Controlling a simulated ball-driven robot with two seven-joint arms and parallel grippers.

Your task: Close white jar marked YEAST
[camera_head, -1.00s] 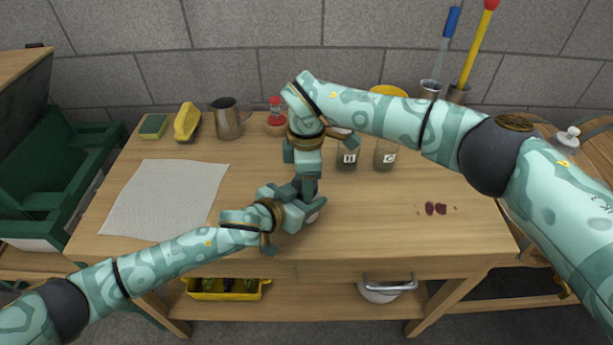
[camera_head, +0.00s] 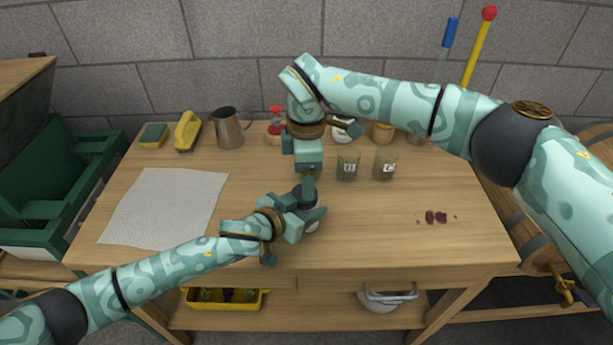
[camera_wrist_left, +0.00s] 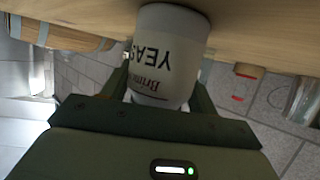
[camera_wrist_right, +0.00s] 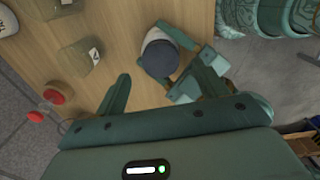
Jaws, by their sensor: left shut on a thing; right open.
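The white jar marked YEAST (camera_wrist_left: 168,55) shows upside down in the left wrist view. It stands on the table, and my left gripper (camera_head: 308,217) is shut around its side. A dark grey lid (camera_wrist_right: 160,59) sits on the jar's mouth in the right wrist view. The lid also shows in the head view (camera_head: 304,197). How tightly it is fastened cannot be told. My right gripper (camera_head: 308,186) points down just above the lid, open and empty. My left gripper hides much of the jar in the head view.
Two glass jars (camera_head: 347,168) (camera_head: 385,166) with letter labels stand behind. A metal pitcher (camera_head: 228,130), a yellow brush (camera_head: 187,134) and a sponge (camera_head: 153,135) stand at back left. A white cloth (camera_head: 165,205) lies left. Dark red bits (camera_head: 436,217) lie right.

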